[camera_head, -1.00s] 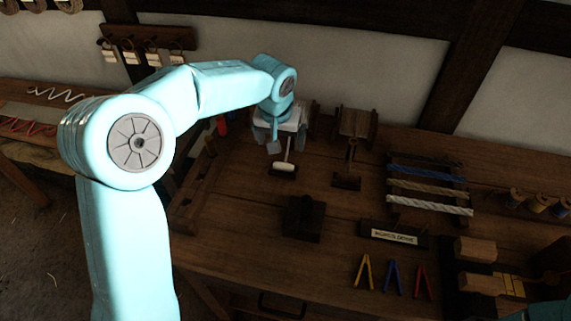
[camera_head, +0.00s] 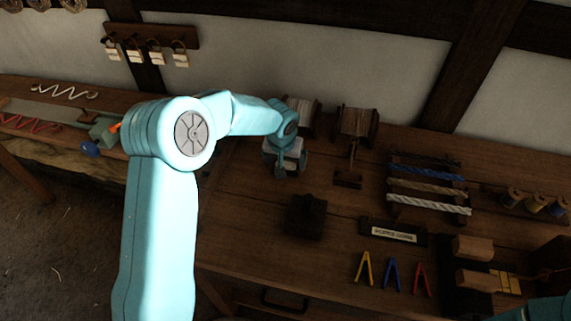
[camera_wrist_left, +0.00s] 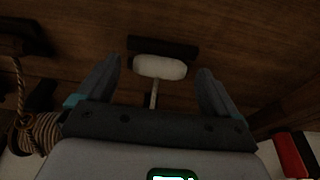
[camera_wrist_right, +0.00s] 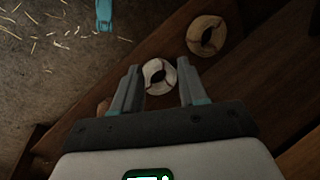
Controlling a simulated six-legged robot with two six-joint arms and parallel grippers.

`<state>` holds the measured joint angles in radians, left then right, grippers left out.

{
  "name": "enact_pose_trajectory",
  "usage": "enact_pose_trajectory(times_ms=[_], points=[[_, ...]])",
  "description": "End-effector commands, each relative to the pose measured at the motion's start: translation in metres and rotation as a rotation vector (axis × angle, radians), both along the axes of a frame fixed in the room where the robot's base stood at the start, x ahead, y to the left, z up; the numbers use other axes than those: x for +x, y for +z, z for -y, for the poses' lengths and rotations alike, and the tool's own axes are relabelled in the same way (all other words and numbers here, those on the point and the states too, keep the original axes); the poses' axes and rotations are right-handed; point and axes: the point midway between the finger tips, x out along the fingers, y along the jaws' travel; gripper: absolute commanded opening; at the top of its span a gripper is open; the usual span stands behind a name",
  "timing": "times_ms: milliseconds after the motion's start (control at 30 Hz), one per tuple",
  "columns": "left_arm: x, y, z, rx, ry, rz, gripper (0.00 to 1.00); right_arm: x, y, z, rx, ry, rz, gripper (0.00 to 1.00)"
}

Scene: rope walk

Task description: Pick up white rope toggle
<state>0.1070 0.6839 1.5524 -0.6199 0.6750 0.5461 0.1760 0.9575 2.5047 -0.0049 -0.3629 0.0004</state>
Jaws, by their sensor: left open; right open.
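The white rope toggle (camera_wrist_left: 160,67) shows in the left wrist view as a rounded white bar on a thin pale cord, in front of a dark wooden block (camera_wrist_left: 163,46). My left gripper (camera_wrist_left: 158,76) is open, with one finger to each side of the toggle and neither visibly touching it. In the head view my left gripper (camera_head: 289,172) points down over the back of the bench and hides the toggle. My right gripper (camera_wrist_right: 157,74) is open; a pale ring (camera_wrist_right: 159,76) appears between its fingers, apparently beyond them.
Wooden reels (camera_head: 357,122) stand behind my left gripper. A dark block (camera_head: 306,216) sits in front of it. Rope samples (camera_head: 428,187), a name plate (camera_head: 394,235) and coloured clips (camera_head: 392,274) lie to the right. A second ring (camera_wrist_right: 206,35) shows in the right wrist view.

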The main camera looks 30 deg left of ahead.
Motion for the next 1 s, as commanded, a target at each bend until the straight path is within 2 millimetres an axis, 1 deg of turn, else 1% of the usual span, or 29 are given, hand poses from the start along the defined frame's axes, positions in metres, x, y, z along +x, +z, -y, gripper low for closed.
enact_pose_trajectory(times_ms=[33, 67, 100, 167, 200, 500, 667, 767, 867, 1000], points=[[0.0, 0.0, 0.0, 0.0, 0.0, 0.0, 0.9, 0.0, 0.0, 0.0, 0.0, 0.0, 0.0, 0.43], [0.0, 0.0, 0.0, 0.0, 0.0, 0.0, 0.81, 0.0, 0.0, 0.0, 0.0, 0.0, 0.0, 0.43], [0.0, 0.0, 0.0, 0.0, 0.0, 0.0, 0.68, 0.0, 0.0, 0.0, 0.0, 0.0, 0.0, 0.43], [0.0, 0.0, 0.0, 0.0, 0.0, -0.001, 0.48, 0.0, 0.0, 0.0, 0.0, 0.0, 0.0, 0.43], [0.0, 0.0, 0.0, 0.0, 0.0, 0.0, 0.35, 0.0, 0.0, 0.0, 0.0, 0.0, 0.0, 0.43], [0.0, 0.001, 0.0, 0.0, 0.0, 0.0, 0.34, 0.0, 0.0, 0.0, 0.0, 0.0, 0.0, 0.43], [0.001, 0.01, 0.0, 0.001, 0.0, 0.002, 0.34, 0.0, -0.001, 0.0, 0.0, 0.0, 0.0, 0.43], [0.001, 0.024, 0.0, 0.0, 0.0, 0.005, 0.34, 0.0, -0.003, 0.0, 0.0, 0.0, 0.0, 0.43], [0.001, 0.044, 0.0, 0.002, 0.0, 0.006, 0.34, 0.0, -0.004, 0.0, 0.0, 0.0, 0.0, 0.43], [0.001, 0.081, 0.0, 0.0, 0.001, 0.006, 0.34, 0.0, -0.006, 0.0, 0.0, 0.0, 0.0, 0.43]])
